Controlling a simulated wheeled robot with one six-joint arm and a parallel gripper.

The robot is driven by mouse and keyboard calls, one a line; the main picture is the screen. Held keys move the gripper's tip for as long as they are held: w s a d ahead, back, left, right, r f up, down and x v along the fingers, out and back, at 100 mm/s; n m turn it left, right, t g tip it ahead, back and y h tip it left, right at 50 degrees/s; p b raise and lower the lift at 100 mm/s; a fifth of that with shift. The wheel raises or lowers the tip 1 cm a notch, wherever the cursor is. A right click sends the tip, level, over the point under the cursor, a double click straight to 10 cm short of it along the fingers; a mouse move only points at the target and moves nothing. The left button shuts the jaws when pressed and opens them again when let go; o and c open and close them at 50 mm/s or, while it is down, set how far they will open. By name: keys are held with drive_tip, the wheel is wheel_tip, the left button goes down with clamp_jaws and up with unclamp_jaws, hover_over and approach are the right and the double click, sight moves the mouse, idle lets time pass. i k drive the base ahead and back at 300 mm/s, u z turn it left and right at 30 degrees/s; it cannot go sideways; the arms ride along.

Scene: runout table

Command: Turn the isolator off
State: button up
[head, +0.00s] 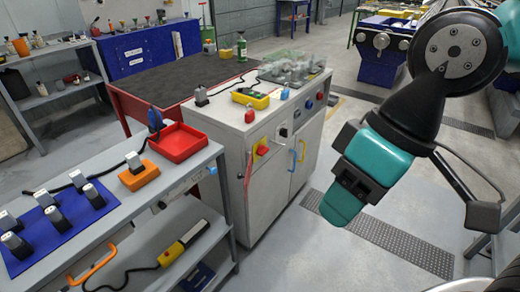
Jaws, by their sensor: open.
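My gripper (415,195) hangs at the right, over the floor and well apart from the isolator.
A grey shelf bench (120,215) with a red tray (178,142) stands close at left. Floor (290,255) before the cabinet is clear, with dark grating at right.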

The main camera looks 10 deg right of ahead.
sight(262, 151)
drive_tip(key=k, duration=0.5)
drive_tip(key=z, duration=0.8)
drive_tip(key=i, duration=0.75)
drive_tip(key=u, duration=1.05)
